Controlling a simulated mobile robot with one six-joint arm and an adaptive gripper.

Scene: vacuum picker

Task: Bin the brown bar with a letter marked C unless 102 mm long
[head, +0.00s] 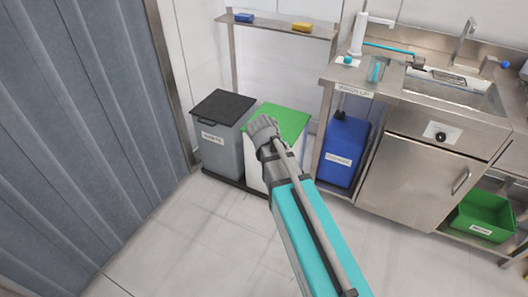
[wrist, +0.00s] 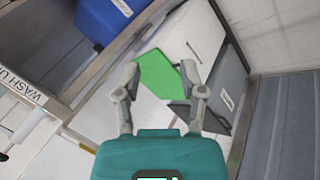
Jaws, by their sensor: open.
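No brown bar shows in either view. My gripper (head: 263,128) is in front of the white bin with a green lid (head: 289,121) in the head view and hides part of it. In the wrist view my gripper (wrist: 161,82) has its two fingers spread apart, with nothing seen between them. The green lid (wrist: 158,76) shows beyond the fingertips. A grey bin with a black lid (head: 222,107) and a white label, apparently reading WASTE, stands left of the white bin. The grey bin also shows in the wrist view (wrist: 229,82).
A wall shelf (head: 270,29) holds a blue item (head: 244,17) and a yellow item (head: 302,27). A blue container (head: 343,150) stands under the steel sink counter (head: 400,100). A green crate (head: 485,215) is at lower right. A grey corrugated panel (head: 70,120) bounds the left. Floor in front is clear.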

